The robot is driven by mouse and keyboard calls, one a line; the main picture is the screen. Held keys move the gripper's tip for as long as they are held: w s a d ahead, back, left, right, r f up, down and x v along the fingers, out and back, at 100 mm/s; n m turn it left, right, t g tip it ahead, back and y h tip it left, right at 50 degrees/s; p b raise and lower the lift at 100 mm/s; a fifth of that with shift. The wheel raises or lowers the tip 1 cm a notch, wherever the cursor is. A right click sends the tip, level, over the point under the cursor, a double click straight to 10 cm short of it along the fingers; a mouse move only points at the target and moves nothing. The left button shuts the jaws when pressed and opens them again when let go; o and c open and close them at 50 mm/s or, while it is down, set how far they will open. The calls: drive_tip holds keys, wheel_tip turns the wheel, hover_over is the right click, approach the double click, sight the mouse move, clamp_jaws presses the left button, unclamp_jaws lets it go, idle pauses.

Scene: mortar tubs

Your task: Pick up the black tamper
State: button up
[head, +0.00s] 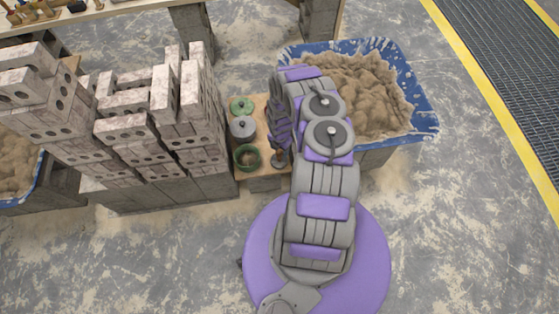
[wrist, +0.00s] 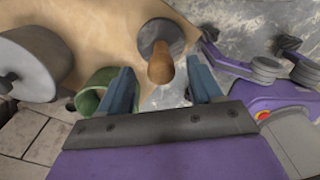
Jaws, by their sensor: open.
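The black tamper shows in the wrist view as a dark round plate (wrist: 160,33) with a wooden handle (wrist: 160,70) pointing up toward the camera. My gripper (wrist: 162,82) is open, with one blue finger on each side of the handle's end in the picture. I see no contact between fingers and handle. In the head view the tamper (head: 279,163) is a small dark shape at the right of the wooden board (head: 253,173), partly hidden by my gripper (head: 281,148).
A green ring-shaped thing (head: 247,157), a grey round thing (head: 243,128) and another green round thing (head: 241,105) stand on the board. Stacked bricks (head: 150,115) rise at the left. A blue tub (head: 425,122) of sand-coloured mortar (head: 365,90) stands at the right.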

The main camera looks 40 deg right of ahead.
sight(279, 151)
wheel_tip(279, 151, down, 3)
drive_tip(key=shift+s+f+b, duration=0.1)
drive_tip(key=shift+b, duration=0.55)
drive_tip(key=shift+a+f, duration=0.2)
drive_tip(key=shift+f, duration=0.05)
drive_tip(key=shift+a+r, duration=0.2)
drive_tip(key=shift+a, duration=0.15)
drive_tip(key=shift+c, duration=0.3)
drive_tip(key=shift+d+f, duration=0.15)
drive_tip(key=shift+d, duration=0.3)
drive_tip(key=c, duration=0.6)
drive_tip(key=shift+a, duration=0.3)
clamp_jaws()
drive_tip(key=shift+d, duration=0.15)
